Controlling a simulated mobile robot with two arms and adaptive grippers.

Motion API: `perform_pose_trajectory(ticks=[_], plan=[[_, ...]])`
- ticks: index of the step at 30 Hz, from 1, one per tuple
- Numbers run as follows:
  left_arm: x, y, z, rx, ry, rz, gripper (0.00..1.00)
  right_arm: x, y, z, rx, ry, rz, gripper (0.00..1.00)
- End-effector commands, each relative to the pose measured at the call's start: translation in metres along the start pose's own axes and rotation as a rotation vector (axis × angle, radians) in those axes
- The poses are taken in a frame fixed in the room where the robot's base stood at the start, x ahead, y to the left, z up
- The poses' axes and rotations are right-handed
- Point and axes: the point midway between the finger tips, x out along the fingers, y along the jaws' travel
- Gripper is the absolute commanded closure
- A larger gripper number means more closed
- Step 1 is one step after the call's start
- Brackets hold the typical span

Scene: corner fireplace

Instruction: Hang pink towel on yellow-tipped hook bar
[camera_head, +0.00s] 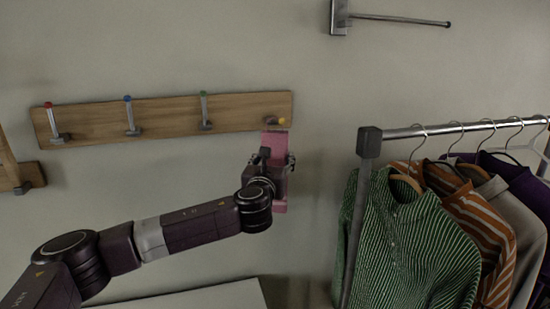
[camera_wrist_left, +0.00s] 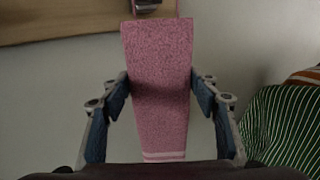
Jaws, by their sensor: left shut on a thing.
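The pink towel (camera_head: 274,143) hangs as a narrow upright strip just below the right end of the wooden hook bar (camera_head: 165,116). My left gripper (camera_head: 278,157) is shut on the towel, with a finger at each side; its lower end shows beneath the gripper. In the left wrist view, the towel (camera_wrist_left: 158,60) stands between the blue finger pads, with a pale band low down. The yellow-tipped hook (camera_head: 282,121) is at the bar's right end, close above the towel's top edge. Whether the towel touches the hook cannot be told. My right gripper is not in view.
The bar's red (camera_head: 50,106), blue (camera_head: 128,100) and green-tipped (camera_head: 204,96) hooks are empty. A clothes rack (camera_head: 368,142) with several hanging garments stands at the right. A metal wall rod (camera_head: 400,19) is above. A pale surface (camera_head: 215,295) lies below.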

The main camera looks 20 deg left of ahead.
Motion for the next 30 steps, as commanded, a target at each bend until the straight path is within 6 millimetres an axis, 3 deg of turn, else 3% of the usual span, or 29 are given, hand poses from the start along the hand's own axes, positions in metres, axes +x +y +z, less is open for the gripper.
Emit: perform_pose_trajectory(ticks=[30], plan=[[0.0004,0.0007,0.0018,0.0,-0.001,0.0,0.74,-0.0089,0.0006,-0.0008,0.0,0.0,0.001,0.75]])
